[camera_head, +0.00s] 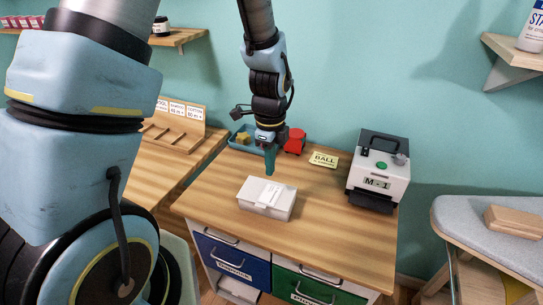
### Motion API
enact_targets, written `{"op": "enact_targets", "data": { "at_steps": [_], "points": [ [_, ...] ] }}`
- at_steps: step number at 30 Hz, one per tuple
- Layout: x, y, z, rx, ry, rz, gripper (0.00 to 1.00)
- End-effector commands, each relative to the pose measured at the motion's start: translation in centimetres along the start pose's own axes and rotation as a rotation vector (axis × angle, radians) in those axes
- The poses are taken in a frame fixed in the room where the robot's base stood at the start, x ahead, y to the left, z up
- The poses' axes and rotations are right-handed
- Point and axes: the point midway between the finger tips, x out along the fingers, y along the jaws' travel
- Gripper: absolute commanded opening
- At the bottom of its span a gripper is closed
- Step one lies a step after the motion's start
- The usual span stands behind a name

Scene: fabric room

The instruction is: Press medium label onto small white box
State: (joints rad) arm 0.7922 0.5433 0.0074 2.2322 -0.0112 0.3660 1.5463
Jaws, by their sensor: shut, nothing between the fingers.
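The small white box (262,207) sits on the wooden table near its front middle, with its lid facing up. A pale patch lies on the lid; I cannot tell whether it is the medium label or part of the lid. My gripper (270,171) points down with its teal fingers shut and nothing between them. It is just behind the box in the picture, and seems to be above the table and apart from the box. No other loose label is plain to see.
A label printer marked M-1 (378,180) stands at the table's right. A yellow "BALL" card (324,159), a red object (295,141) and a blue tray (236,143) lie along the back. Blue (231,262) and green (316,291) drawers are below. Table right of the box is clear.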

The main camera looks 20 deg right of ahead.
Motion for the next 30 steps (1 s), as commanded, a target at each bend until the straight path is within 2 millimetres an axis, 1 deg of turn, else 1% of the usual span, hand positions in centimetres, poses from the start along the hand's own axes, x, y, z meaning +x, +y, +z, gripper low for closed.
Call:
{"op": "enact_targets", "data": {
  "at_steps": [5, 15, 18, 22, 30],
  "points": [
    [1.1, 0.0, 0.0, 0.003, 0.0, 0.001, 0.0],
    [5.1, 0.0, 0.0, 0.0, -0.001, 0.001, 0.0],
    [6.0, 0.0, 0.0, 0.001, -0.001, 0.0, 0.0],
    [6.5, 0.0, 0.1, -0.001, -0.001, 0.0, 0.0],
    [6.4, 0.0, 0.1, -0.001, -0.001, 0.0, 0.0]
  ]
}}
